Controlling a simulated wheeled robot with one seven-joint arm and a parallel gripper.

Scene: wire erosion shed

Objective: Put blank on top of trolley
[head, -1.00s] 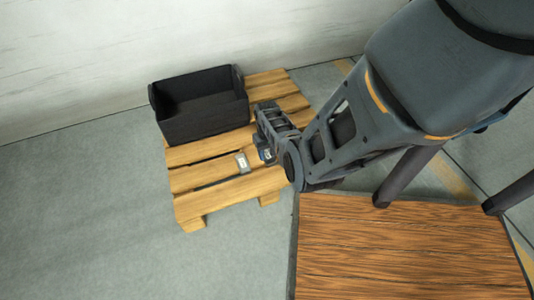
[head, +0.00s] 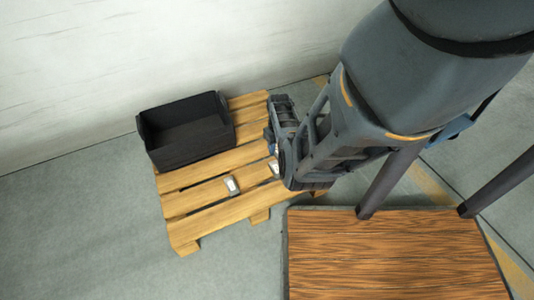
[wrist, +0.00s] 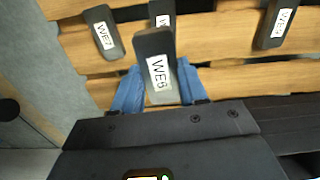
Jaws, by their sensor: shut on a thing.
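My gripper (wrist: 158,88) has blue fingers shut on a dark grey blank labelled WE6 (wrist: 155,58), which stands out in front of the fingers above the pallet slats. In the head view my gripper (head: 270,138) is over the right part of the pallet, mostly hidden by my arm. The trolley (head: 390,250) has a bare brown wood-grain top at the lower right, apart from the gripper. Other blanks lie on the pallet: one labelled WE7 (wrist: 103,32), one partly hidden behind the held blank (wrist: 161,10), and one at the right (wrist: 275,24) with an unclear label.
The wooden pallet (head: 210,202) stands on the grey floor near the white wall. A black open bin (head: 187,150) sits on its far left part. A small blank (head: 231,184) shows on the near slats. Open floor lies left of the pallet.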

